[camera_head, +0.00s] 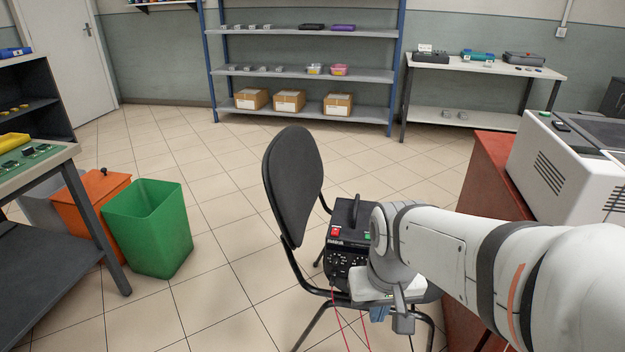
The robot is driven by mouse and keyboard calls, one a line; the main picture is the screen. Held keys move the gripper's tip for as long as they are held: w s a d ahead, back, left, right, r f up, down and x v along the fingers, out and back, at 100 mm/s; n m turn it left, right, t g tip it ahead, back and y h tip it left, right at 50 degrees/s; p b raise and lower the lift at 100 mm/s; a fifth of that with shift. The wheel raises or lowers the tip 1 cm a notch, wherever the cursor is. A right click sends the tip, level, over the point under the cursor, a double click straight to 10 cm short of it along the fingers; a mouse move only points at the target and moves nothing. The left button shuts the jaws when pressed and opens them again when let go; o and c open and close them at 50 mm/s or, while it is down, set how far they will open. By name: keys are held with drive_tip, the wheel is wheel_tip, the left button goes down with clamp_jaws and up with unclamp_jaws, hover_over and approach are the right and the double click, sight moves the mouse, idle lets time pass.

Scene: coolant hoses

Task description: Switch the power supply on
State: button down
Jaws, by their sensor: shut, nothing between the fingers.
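The power supply (340,258) is a black box with a top handle, standing on the seat of a black chair. Its front shows a small red element (335,231), a white label, and several dark knobs or sockets lower down. A small green element shows near its upper right edge, beside my arm. Red leads (340,322) hang below its front. My gripper (402,321) points down in front of the chair seat, at the lower right of the power supply, shut and empty. My arm hides the right part of the power supply. I cannot tell the switch position.
The chair's tall backrest (292,185) rises left of the power supply. A red cabinet (490,180) bearing a white machine (565,165) stands close on the right. A green bin (150,228) and an orange bin (97,200) stand left. Tiled floor between is clear.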

drive_tip(key=w+a+r+p, duration=0.1)
drive_tip(key=w+r+p, duration=0.15)
drive_tip(key=w, duration=0.45)
drive_tip(key=m+t+p, duration=0.1)
drive_tip(key=m+p, duration=0.2)
drive_tip(key=p, duration=0.3)
hover_over(334, 233)
drive_tip(key=s, duration=0.2)
drive_tip(key=shift+s+a+f+h, duration=0.15)
drive_tip(key=shift+a+h, duration=0.15)
drive_tip(key=shift+h, duration=0.1)
drive_tip(key=x, duration=0.4)
drive_tip(key=b+x, duration=0.1)
drive_tip(key=x, duration=0.3)
drive_tip(key=b+x, duration=0.1)
drive_tip(key=x, duration=0.3)
drive_tip(key=shift+s+a+f, duration=0.1)
drive_tip(key=shift+s+f, duration=0.1)
drive_tip(key=shift+s, duration=0.1)
drive_tip(key=shift+s+f+b, duration=0.1)
drive_tip(key=shift+f+b, duration=0.2)
drive_tip(key=shift+f, duration=0.5)
